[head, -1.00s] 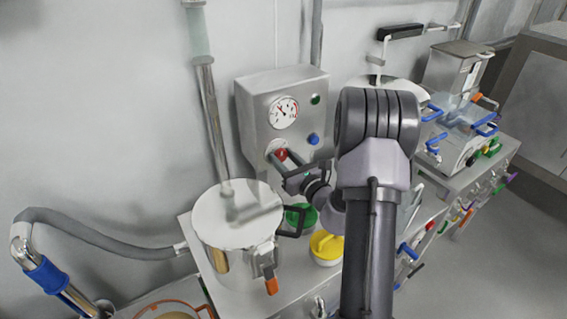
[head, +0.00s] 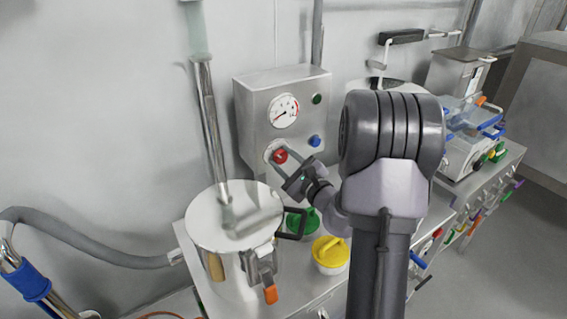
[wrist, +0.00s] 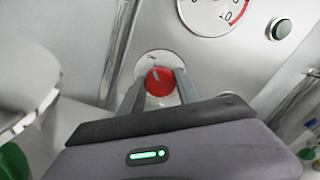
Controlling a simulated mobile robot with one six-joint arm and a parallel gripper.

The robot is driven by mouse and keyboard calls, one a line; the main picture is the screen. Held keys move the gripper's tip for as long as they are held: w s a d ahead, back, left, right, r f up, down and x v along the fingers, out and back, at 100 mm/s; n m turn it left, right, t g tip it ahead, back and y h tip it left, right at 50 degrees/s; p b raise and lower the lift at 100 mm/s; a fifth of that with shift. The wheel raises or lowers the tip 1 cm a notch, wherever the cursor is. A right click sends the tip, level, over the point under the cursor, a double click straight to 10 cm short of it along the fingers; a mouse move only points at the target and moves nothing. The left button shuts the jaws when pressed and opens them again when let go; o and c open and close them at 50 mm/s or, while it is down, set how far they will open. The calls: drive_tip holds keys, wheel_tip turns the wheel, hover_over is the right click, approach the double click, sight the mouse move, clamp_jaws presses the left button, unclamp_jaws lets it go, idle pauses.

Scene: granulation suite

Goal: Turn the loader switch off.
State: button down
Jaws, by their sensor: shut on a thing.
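The loader switch looks to be the red round knob (head: 281,157) on a pale dial plate, low on the front of the steel control box (head: 252,112). In the wrist view the red knob (wrist: 159,81) shows a light mark at its upper left. My gripper (wrist: 160,88) has one finger on each side of the knob and is shut on it. In the head view my gripper (head: 278,158) reaches up to the box from the lower right.
The box carries a gauge (head: 284,111), a dark green button (head: 317,99) and a blue knob (head: 314,140). A lidded steel vessel (head: 215,222) stands close at left. Green (head: 299,222) and yellow (head: 331,254) lidded containers sit below my wrist.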

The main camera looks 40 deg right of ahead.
idle(0.5)
drive_tip(key=c, duration=0.9)
unclamp_jaws()
drive_tip(key=shift+o, duration=0.2)
